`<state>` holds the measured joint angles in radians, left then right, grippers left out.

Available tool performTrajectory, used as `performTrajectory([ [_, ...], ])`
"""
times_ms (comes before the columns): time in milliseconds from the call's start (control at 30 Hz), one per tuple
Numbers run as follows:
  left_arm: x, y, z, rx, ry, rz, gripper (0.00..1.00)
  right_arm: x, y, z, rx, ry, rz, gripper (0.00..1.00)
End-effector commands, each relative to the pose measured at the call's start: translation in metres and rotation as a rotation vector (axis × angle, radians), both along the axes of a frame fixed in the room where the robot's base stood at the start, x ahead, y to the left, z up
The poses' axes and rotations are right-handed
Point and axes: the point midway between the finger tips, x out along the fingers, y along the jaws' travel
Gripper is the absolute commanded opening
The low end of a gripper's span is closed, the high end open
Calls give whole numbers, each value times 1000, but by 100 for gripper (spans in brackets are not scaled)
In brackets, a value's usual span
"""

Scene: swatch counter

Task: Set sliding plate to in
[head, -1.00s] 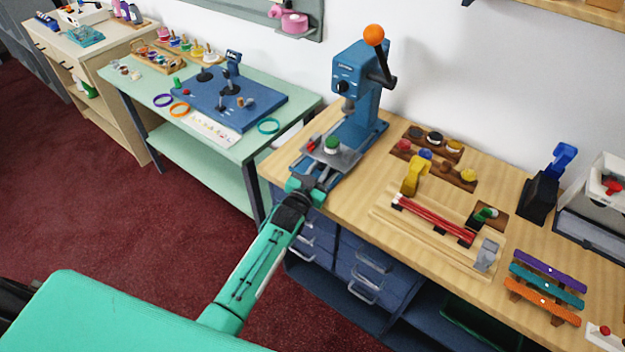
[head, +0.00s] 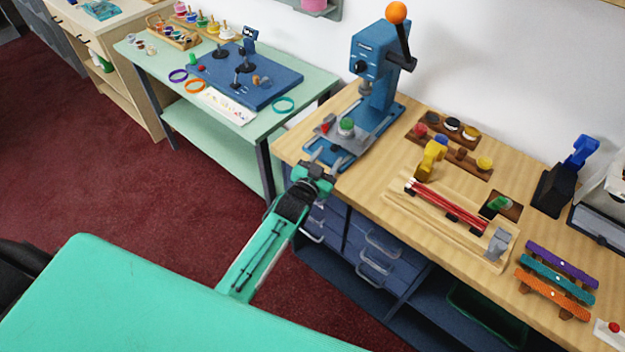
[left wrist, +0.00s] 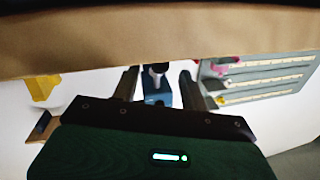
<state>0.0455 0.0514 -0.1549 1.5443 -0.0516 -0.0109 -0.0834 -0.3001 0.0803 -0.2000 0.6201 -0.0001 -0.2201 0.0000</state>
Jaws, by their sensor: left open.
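The blue press (head: 368,72) with a black lever and orange ball stands on the left end of the wooden counter. Its grey sliding plate (head: 328,138) lies on the blue base below the press head, with a green round piece (head: 346,126) and a red knob (head: 324,127) on it. My left gripper (head: 322,172) is in front of the base at the counter's front edge, below the plate in the picture. In the left wrist view its jaws (left wrist: 160,82) are apart and empty, with the blue press (left wrist: 158,92) beyond them. My right gripper is out of view.
To the right on the counter are a wooden fixture with red rods (head: 446,205), a yellow clamp (head: 430,158) and colored bars (head: 556,278). Blue drawers (head: 370,255) sit under the counter. A pale green table (head: 305,97) stands to the left.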

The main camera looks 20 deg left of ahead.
Motion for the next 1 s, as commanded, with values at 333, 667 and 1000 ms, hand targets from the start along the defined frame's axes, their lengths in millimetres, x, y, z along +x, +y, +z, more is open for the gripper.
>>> performTrajectory([
  [333,-67,10,-3,0,2,0,45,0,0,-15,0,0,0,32],
  [667,-100,16,-1,1,1,0,45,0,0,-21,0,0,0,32],
  [1000,-103,16,0,1,1,0,45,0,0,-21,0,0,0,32],
])
